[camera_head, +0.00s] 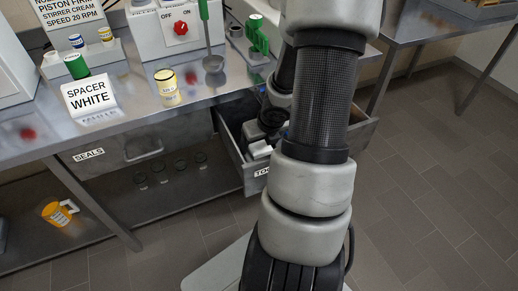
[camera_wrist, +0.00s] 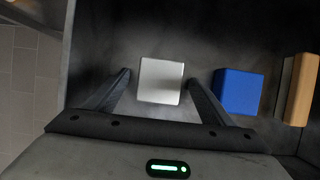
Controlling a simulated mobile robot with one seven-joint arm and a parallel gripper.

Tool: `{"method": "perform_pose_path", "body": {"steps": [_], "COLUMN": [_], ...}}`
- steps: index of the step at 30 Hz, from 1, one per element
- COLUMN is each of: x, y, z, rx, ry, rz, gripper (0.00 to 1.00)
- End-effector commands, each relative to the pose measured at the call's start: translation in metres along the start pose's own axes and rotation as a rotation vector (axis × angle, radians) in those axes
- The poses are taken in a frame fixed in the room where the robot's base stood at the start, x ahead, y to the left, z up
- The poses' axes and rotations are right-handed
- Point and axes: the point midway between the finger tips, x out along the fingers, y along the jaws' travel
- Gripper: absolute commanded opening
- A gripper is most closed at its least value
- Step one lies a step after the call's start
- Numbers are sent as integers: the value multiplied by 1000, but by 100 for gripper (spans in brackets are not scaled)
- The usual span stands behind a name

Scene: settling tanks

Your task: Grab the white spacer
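The white spacer (camera_wrist: 160,80), a pale block, lies on the floor of an open drawer in the wrist view. My gripper (camera_wrist: 159,77) is open, with one finger on each side of the spacer. A small gap shows between the block and each finger. In the head view the open drawer (camera_head: 228,148) is under the bench, and my arm reaches down into it. My arm hides much of the drawer there, and I cannot clearly make out my fingertips.
A blue block (camera_wrist: 238,91) lies just right of my right finger, with a wooden-coloured block (camera_wrist: 301,90) beyond it by the drawer wall.

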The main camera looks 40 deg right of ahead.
Motion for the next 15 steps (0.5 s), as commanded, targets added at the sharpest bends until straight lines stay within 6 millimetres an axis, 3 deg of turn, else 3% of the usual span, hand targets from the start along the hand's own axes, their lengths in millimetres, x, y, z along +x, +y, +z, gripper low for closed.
{"method": "perform_pose_path", "body": {"steps": [1, 8, 15], "x": [0, 0, -2], "y": [0, 0, 0], "z": [0, 0, 1], "rx": [0, 0, 0], "ry": [0, 0, 0], "rz": [0, 0, 0], "gripper": [68, 31, 30]}}
